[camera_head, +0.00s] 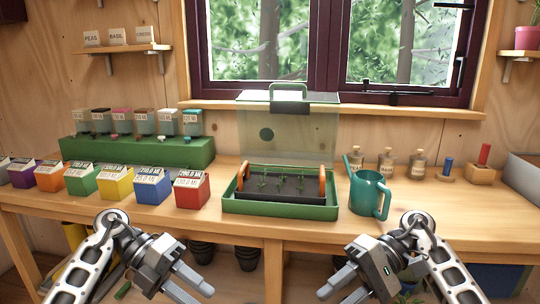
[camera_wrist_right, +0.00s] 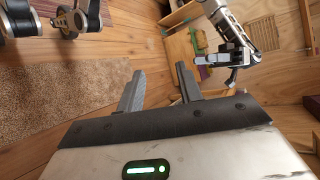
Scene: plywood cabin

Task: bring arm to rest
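My left gripper (camera_head: 203,294) hangs in front of the bench's front edge, low in the head view, with its two fingers apart and nothing between them. My right gripper (camera_head: 332,294) hangs in a mirrored pose to the right, also in front of the bench. In the right wrist view its two fingers (camera_wrist_right: 158,82) are spread with only floor seen between them. Neither gripper touches anything. My other arm also shows at the upper right of the wrist view.
The wooden bench (camera_head: 240,224) holds a green seedling tray (camera_head: 282,210) with a raised clear lid, a teal watering can (camera_head: 367,194), several coloured boxes (camera_head: 190,190) and a green jar rack (camera_head: 130,152). Dark pots (camera_head: 247,258) stand below. A rug (camera_wrist_right: 75,95) lies on the floor.

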